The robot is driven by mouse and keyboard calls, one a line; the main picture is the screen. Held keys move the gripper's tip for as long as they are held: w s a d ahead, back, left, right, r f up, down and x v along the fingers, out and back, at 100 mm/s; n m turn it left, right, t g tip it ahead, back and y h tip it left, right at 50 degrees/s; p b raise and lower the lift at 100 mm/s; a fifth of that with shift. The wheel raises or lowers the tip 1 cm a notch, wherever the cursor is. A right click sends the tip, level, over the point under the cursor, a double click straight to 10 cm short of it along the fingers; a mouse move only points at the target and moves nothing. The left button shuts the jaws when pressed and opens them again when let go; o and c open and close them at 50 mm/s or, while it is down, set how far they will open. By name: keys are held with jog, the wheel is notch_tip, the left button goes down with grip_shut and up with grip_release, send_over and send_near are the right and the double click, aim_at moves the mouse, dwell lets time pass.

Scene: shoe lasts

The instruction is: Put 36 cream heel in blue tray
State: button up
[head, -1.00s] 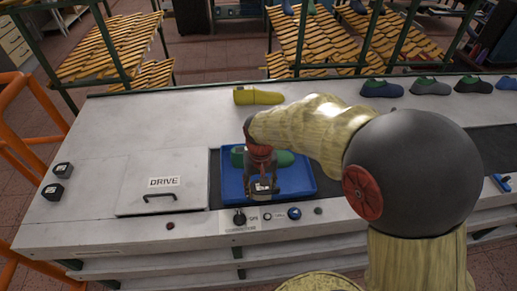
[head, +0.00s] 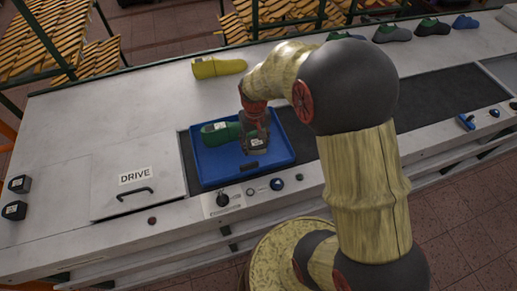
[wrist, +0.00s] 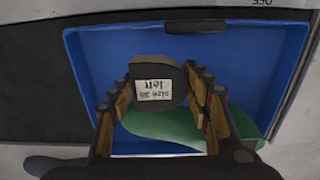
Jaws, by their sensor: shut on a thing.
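My gripper (head: 257,146) is shut on a small dark grey-brown piece with a white label. The piece (wrist: 158,72) shows in the wrist view between the two fingers, rounded at one end, its label upside down with "size" and "left" legible and the number unclear. No cream colour shows on it. My gripper is over the blue tray (head: 212,172), on its right half. Whether the piece touches the tray floor I cannot tell. A green shoe last (head: 218,133) lies in the tray, also seen behind the fingers in the wrist view (wrist: 240,122).
A yellow last (head: 218,67) lies behind the tray on the bench. Several dark lasts, one of them grey (head: 393,33), stand along the back right. Two black blocks (head: 16,197) sit at the left, near a DRIVE hatch (head: 137,190). Knobs line the front edge.

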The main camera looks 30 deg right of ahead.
aim_at(259, 149)
jog(key=shift+w+d+f, duration=0.15)
jog(key=shift+d+f, duration=0.3)
jog(key=shift+f, duration=0.15)
jog(key=shift+w+d+f, duration=0.15)
jog(key=shift+d+f, duration=0.3)
jog(key=shift+f, duration=0.1)
jog(key=shift+w+d+f+b, duration=0.1)
jog(key=shift+f+b, duration=0.35)
jog(key=shift+f, duration=1.15)
jog(key=shift+f, duration=0.1)
jog(key=o, duration=1.2)
